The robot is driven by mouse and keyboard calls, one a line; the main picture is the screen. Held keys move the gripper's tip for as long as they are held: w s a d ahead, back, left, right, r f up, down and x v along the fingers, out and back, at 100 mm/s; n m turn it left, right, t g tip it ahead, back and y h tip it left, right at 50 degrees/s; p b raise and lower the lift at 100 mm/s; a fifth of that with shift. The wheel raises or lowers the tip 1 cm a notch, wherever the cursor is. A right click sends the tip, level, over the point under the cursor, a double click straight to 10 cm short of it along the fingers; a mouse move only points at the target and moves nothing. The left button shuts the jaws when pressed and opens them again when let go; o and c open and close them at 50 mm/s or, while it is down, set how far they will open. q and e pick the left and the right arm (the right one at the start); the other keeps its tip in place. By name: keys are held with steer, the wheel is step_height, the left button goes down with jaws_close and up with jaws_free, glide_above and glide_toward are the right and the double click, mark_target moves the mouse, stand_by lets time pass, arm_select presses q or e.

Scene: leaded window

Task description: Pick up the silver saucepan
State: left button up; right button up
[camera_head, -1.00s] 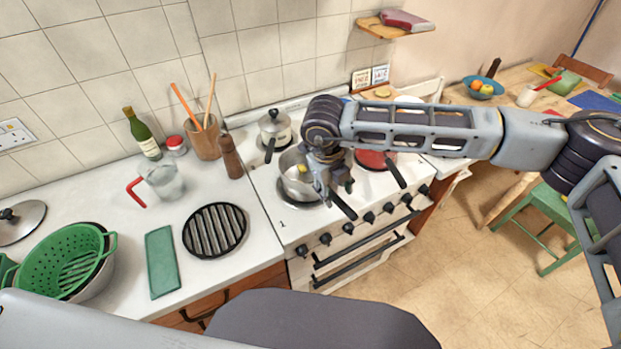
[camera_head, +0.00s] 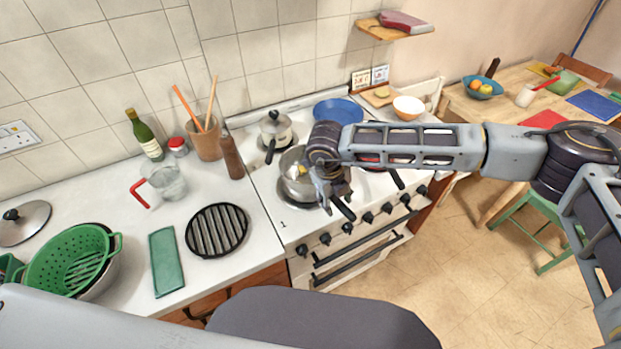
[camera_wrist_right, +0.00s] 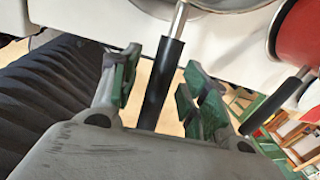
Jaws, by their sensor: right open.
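The silver saucepan (camera_head: 292,186) sits on the front left burner of the stove, with its black handle (camera_head: 342,207) pointing toward the front edge. My right gripper (camera_head: 330,196) is low over the front of the pan and hides part of it. In the right wrist view, the black handle (camera_wrist_right: 160,85) runs between the two spread fingers of the right gripper (camera_wrist_right: 162,82), with gaps on both sides. The pan's rim shows at the top of that view. My left gripper is not in view.
A lidded pot (camera_head: 274,130) stands on the back left burner. A red pan, mostly hidden by my right arm, sits to the right; it also shows in the wrist view (camera_wrist_right: 300,35). Stove knobs (camera_head: 347,228) line the front.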

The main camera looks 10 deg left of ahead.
steer(key=shift+f, duration=0.25)
jaws_close()
stand_by(0.4)
steer(key=shift+r, duration=0.1)
